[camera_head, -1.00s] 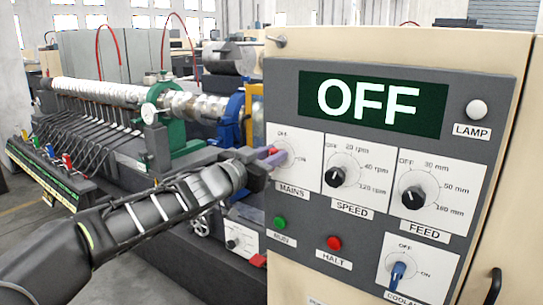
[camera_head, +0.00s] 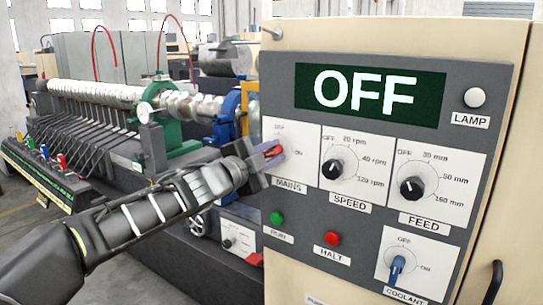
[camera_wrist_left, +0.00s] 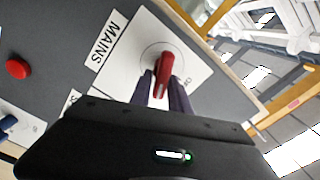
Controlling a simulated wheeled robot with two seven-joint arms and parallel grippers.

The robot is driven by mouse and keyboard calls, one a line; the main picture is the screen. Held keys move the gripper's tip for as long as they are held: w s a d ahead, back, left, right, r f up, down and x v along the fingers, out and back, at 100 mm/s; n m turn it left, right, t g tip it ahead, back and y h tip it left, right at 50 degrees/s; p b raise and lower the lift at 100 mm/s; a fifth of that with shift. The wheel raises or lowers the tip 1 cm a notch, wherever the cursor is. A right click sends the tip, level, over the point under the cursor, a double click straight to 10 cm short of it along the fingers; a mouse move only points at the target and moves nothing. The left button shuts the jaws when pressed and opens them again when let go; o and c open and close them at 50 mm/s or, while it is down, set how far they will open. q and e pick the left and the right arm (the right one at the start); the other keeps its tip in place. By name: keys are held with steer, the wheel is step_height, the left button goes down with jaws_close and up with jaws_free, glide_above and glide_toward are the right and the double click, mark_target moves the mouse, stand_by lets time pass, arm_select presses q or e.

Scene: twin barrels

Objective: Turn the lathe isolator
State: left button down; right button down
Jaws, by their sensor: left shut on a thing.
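The isolator is the red MAINS handle (camera_head: 273,152) on a white plate at the upper left of the control panel. My left gripper (camera_head: 267,155) reaches it from the left, its purple fingers shut on the handle. In the left wrist view the red handle (camera_wrist_left: 164,72) stands between the two fingers (camera_wrist_left: 163,92), over a dial ring on the white plate. In the head view the handle slants, partly hidden by the fingers; its exact setting is hard to read. The display (camera_head: 369,92) reads OFF. My right gripper is not in view.
The panel (camera_head: 460,140) also carries a SPEED knob (camera_head: 333,169), a FEED knob (camera_head: 412,187), a green RUN button (camera_head: 277,218), a red HALT button (camera_head: 332,238), a blue COOLANT handle (camera_head: 397,267) and a pale lamp (camera_head: 474,97). The lathe (camera_head: 190,105) stands behind my left arm.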

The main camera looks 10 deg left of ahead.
arm_select(q)
steer(key=m, duration=0.2)
steer(key=m+b, duration=0.1)
steer(key=m, duration=0.2)
steer(key=shift+d+f+b, duration=0.1)
steer(key=shift+f+b, duration=0.2)
steer(key=shift+f, duration=0.1)
steer(key=shift+m, duration=0.3)
steer(key=c, duration=1.4)
jaws_free()
steer(key=shift+s, duration=0.15)
steer(key=v, duration=0.7)
steer(key=shift+s, duration=0.3)
